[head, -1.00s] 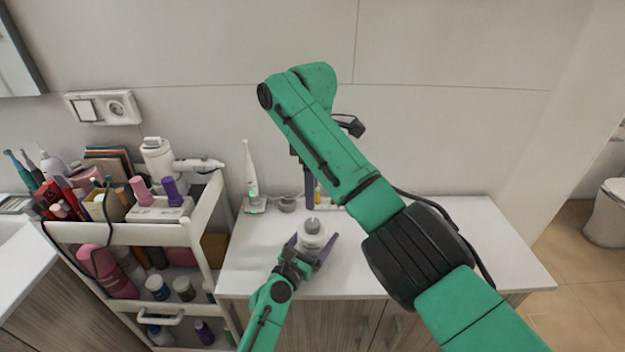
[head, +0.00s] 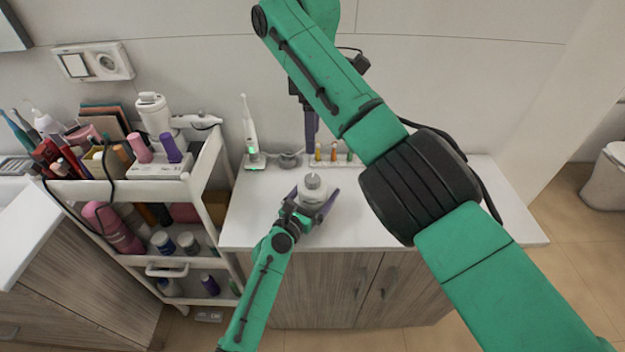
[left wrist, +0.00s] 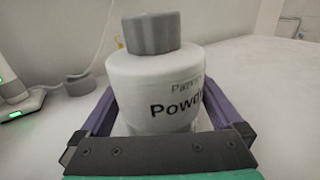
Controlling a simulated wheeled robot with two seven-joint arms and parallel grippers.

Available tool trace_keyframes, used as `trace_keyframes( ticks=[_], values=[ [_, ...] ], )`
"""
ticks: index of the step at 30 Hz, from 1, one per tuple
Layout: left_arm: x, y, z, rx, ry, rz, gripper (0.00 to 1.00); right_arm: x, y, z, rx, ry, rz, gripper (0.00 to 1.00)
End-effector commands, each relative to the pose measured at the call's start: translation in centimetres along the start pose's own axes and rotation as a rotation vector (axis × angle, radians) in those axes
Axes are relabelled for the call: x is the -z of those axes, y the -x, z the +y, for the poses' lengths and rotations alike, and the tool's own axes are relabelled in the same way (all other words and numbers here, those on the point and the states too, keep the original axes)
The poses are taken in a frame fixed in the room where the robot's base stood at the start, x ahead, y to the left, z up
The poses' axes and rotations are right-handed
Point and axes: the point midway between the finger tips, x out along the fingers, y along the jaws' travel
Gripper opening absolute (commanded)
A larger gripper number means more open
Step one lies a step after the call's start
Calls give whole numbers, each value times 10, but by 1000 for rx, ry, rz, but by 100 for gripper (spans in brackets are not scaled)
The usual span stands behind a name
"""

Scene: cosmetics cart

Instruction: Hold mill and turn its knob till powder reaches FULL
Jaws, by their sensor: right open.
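The mill (head: 313,190), a white jar with a grey knob on top, stands upright on the white counter. In the left wrist view the mill (left wrist: 155,92) shows part of a "Powder" label and its grey knob (left wrist: 151,33). My left gripper (head: 312,198) has one purple finger on each side of the mill, low on its body; I cannot tell whether both fingers press on it. My right gripper (head: 311,125) is open and points down, above and behind the mill, partly hidden by my right arm. The powder level and any FULL mark are not visible.
An electric toothbrush (head: 249,130) on a lit charger and a small grey object (head: 289,160) stand behind the mill. A rack of small bottles (head: 335,155) is at the back. A loaded white cart (head: 205,195) stands at left. The counter's right part (head: 505,220) is clear.

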Motion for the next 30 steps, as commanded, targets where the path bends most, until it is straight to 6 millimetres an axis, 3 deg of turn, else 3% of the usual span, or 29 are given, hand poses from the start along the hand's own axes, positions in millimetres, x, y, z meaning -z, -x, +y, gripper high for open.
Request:
trace_keyframes(
  ticks=[5, 8, 15, 19, 23, 30],
  values=[
    [0, 3, 0, 0, 1, 0, 100, 0, 0, 0, 0, 0, 0, 76],
    [2, 17, 0, -1, 2, 2, 100, 0, 0, 0, 0, 0, 0, 76],
    [2, 82, 0, -1, -2, 5, 100, 0, 0, 0, 0, 0, 0, 76],
    [2, 108, 1, 0, -2, 4, 100, 0, 0, 0, 0, 0, 0, 76],
    [0, 120, 0, 1, -2, 2, 100, 0, 0, 0, 0, 0, 0, 76],
    [0, 120, 0, 0, 0, 1, 100, 0, 0, 0, 0, 0, 0, 76]
  ],
)
